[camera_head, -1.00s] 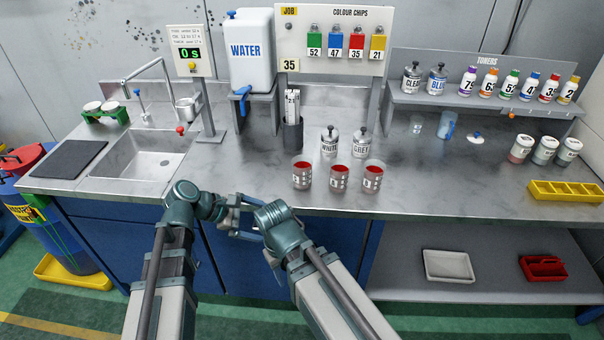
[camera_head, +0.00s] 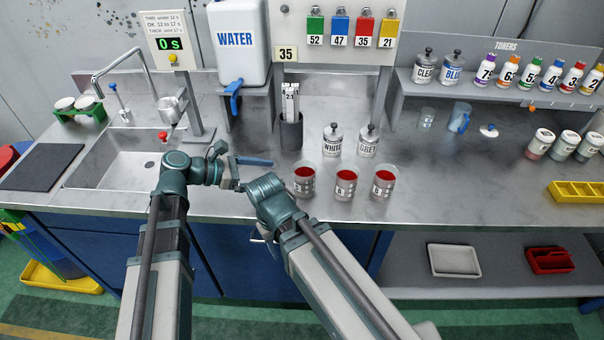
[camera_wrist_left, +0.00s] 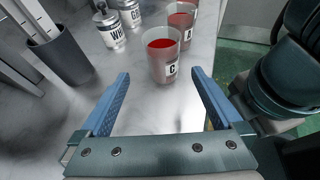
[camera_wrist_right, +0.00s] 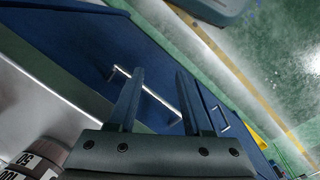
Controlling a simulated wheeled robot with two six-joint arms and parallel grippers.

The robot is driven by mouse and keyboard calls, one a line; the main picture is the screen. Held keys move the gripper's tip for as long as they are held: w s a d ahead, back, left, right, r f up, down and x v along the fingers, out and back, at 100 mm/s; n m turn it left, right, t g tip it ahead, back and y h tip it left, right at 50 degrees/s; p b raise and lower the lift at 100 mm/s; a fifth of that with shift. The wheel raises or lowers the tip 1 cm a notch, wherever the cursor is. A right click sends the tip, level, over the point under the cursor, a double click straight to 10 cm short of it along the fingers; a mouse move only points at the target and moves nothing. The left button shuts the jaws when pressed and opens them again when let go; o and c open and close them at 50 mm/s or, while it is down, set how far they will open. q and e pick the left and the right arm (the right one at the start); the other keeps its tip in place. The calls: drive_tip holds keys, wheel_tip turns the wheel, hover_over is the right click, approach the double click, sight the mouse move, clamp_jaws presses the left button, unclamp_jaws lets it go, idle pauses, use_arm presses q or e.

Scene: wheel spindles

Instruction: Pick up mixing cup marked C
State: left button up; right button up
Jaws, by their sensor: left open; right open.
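The mixing cup marked C (camera_head: 304,180) is a clear cup with red contents and a white label. It stands upright on the counter at the left end of a row of three; the left wrist view shows its letter C (camera_wrist_left: 162,62). Cups A (camera_head: 345,185) and B (camera_head: 383,182) stand to its right. My left gripper (camera_wrist_left: 160,76) is open and empty, its fingers pointing toward cup C, which appears between and beyond the tips, not gripped. My right gripper (camera_wrist_right: 160,72) is open and empty, low in front of the blue cabinet; the head view largely hides its fingers.
White (camera_head: 332,141) and grey (camera_head: 367,142) paint tins stand behind the cups. A dark holder (camera_head: 291,134) with strips stands behind left. The sink (camera_head: 125,160) is at left. A yellow tray (camera_head: 578,191) lies at right, with clear counter between it and the cups.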

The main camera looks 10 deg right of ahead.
sight(294, 177)
use_arm(q)
drive_tip(key=b+x, duration=0.3)
drive_tip(key=x, duration=0.5)
drive_tip(key=shift+s+a+f, duration=0.1)
drive_tip(key=shift+d, duration=0.35)
drive_tip(key=b+x, duration=0.1)
drive_tip(key=x, duration=0.1)
drive_tip(key=b+x, duration=0.1)
drive_tip(key=x, duration=0.2)
drive_tip(key=shift+s+d+f, duration=0.15)
drive_tip(key=shift+s, duration=0.05)
drive_tip(key=shift+c, duration=0.2)
drive_tip(key=c, duration=1.3)
drive_tip(key=shift+o, duration=0.2)
wheel_tip(294, 177, up, 10)
drive_tip(key=p, duration=1)
